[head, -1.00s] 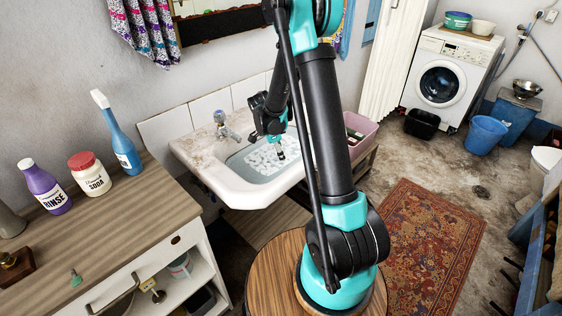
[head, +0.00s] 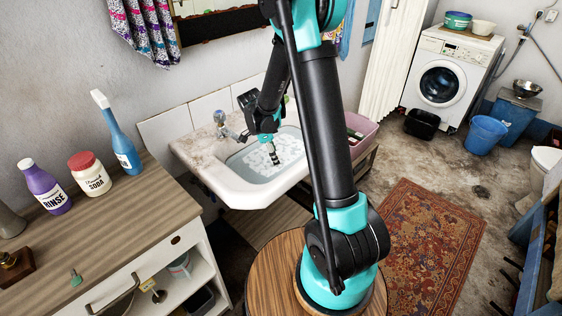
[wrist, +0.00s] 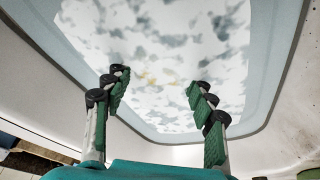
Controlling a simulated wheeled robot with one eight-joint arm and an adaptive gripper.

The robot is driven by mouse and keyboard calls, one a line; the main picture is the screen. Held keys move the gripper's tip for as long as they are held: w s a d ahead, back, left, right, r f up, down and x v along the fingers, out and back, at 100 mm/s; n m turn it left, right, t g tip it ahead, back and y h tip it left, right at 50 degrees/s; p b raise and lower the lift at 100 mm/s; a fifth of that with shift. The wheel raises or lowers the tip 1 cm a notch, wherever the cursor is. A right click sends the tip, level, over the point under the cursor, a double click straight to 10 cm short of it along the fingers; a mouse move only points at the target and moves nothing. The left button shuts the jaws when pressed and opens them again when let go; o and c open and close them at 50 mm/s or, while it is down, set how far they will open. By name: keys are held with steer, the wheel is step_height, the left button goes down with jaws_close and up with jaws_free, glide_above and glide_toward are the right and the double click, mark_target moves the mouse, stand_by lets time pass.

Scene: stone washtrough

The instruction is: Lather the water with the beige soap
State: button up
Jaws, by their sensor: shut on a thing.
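The stone washtrough (head: 215,183) stands against the wall, and the water (head: 258,172) in its basin carries white foam patches. The foamy water also fills much of the wrist view (wrist: 205,35). My gripper (head: 275,160) reaches down into the basin, its tips at the water. In the wrist view its two green-padded fingers (wrist: 157,82) are set apart, shut on the beige soap. Of the soap only a faint yellowish-beige patch (wrist: 152,77) shows between the fingertips, mostly hidden by foam and water.
A tap (head: 222,122) rises at the back left of the trough. A pink basin (head: 361,130) sits just right of it. On the counter at left stand a purple rinse bottle (head: 45,187), a soda jar (head: 90,175) and a blue bottle (head: 121,142).

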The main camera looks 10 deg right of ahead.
step_height(320, 180, up, 11)
steer(key=shift+f, duration=0.15)
stand_by(0.8)
steer(key=shift+w, duration=0.1)
stand_by(1.3)
